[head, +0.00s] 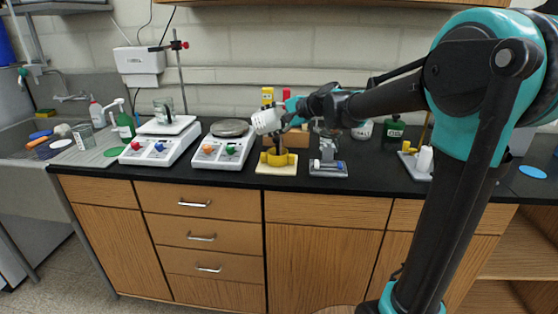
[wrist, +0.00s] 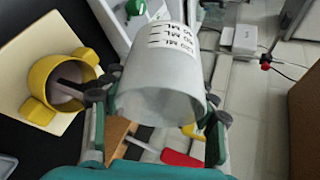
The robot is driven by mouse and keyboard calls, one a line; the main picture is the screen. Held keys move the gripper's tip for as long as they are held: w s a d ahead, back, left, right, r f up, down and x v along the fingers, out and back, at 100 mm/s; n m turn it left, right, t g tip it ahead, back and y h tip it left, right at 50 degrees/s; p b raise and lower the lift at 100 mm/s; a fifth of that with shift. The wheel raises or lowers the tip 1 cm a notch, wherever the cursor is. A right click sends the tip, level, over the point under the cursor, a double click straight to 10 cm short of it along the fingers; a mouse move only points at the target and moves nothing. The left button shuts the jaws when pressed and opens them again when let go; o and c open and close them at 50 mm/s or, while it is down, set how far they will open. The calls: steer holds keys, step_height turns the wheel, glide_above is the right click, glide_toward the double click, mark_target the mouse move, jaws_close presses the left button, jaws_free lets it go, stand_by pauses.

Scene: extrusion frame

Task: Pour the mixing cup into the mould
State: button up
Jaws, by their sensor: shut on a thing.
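My gripper (wrist: 160,112) is shut on the mixing cup, a white cup (wrist: 160,65) with dark volume marks. In the head view the cup (head: 267,121) is held tilted above the counter, just over and slightly left of the mould. The mould is a yellow ring-shaped piece with side lugs (head: 278,158), standing on a cream board (head: 276,169). In the wrist view the mould (wrist: 40,75) is left of the cup and apart from it. A dark rod-like part and a pale floor show inside it. The cup's contents are hidden, and no stream is visible.
Two white hotplate-like devices (head: 160,146) with coloured knobs stand left of the mould. A grey fixture (head: 328,163) stands close on its right. A wooden block (head: 297,139) is behind. A green bottle (head: 393,132) stands farther right. Bare black counter (head: 370,173) lies right of the fixture.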

steer(key=shift+r+t+y+p, duration=0.3)
steer(key=shift+y+p, duration=0.4)
steer(key=shift+y, duration=0.2)
stand_by(1.0)
steer(key=shift+d+f+m+y+p, duration=0.2)
steer(key=shift+f+m+y+p, duration=0.3)
steer(key=shift+y, duration=0.2)
stand_by(0.6)
steer(key=shift+d+r+t+y, duration=0.2)
steer(key=shift+t+y, duration=0.1)
steer(key=shift+y, duration=0.3)
steer(key=shift+r+m, duration=0.1)
steer(key=shift+m, duration=0.2)
steer(key=shift+s+a+n+h, duration=0.1)
steer(key=shift+a+n+h, duration=0.15)
steer(key=shift+n+h, duration=0.25)
steer(key=shift+a+r+h, duration=0.1)
steer(key=shift+r+h, duration=0.05)
steer(key=shift+h, duration=0.55)
steer(key=shift+g, duration=0.4)
